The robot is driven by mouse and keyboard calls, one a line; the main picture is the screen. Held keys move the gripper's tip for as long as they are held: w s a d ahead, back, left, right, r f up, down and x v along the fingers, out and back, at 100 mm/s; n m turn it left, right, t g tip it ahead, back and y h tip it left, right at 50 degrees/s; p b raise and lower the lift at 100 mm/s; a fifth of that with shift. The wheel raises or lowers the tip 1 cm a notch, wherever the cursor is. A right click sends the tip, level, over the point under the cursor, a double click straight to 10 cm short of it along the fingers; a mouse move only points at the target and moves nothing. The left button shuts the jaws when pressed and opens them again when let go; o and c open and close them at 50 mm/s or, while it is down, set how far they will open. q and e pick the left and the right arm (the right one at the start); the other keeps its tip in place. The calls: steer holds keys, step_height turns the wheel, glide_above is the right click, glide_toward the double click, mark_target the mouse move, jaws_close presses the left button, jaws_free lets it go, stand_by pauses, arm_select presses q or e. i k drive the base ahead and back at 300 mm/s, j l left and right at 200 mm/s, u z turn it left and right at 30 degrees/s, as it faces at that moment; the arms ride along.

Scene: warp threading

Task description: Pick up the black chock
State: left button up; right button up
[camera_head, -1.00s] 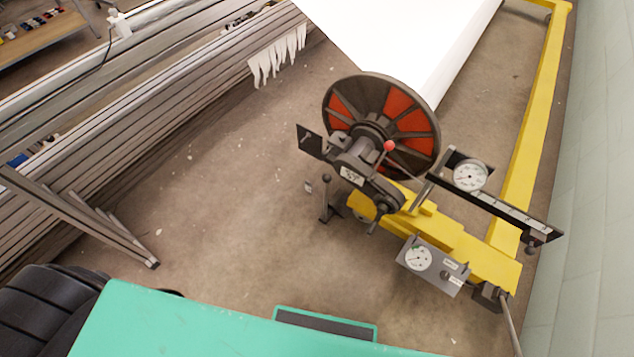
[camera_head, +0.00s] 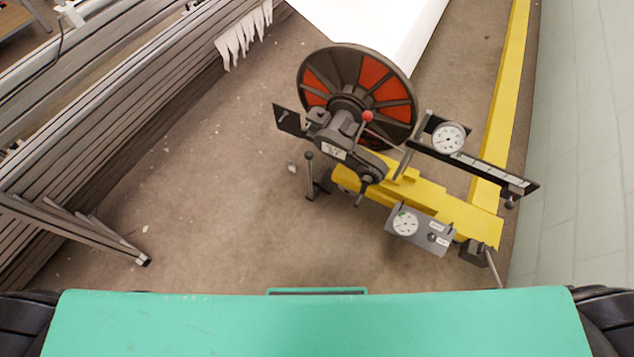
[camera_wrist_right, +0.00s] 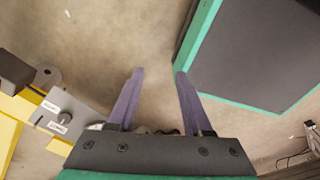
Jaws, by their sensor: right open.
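No object in view is clearly the black chock. A dark block (camera_head: 474,252) sits at the lower right end of the yellow frame in the head view, and I cannot tell whether it is the chock. My right gripper (camera_wrist_right: 159,72) shows in the right wrist view with its two purple fingers apart. Bare floor shows between the fingertips. A small dark shape sits low behind the finger bases, mostly hidden by the gripper body. My left gripper is not in view.
The yellow frame (camera_head: 455,212) carries a red and black beam disc (camera_head: 373,73), a gauge box (camera_head: 420,229) and a dial arm (camera_head: 470,160). A dark lever (camera_head: 310,177) stands beside it. Metal rails (camera_head: 110,115) run at left. The floor (camera_head: 225,195) between is clear.

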mark_target(322, 181)
steer(key=i+j+z, duration=0.3)
steer(key=i+j, duration=0.2)
steer(key=j, duration=0.2)
steer(key=i+j+z, duration=0.2)
steer(key=j, duration=0.2)
steer(key=i+j+z, duration=0.15)
steer(key=j, duration=0.25)
steer(key=i, duration=0.05)
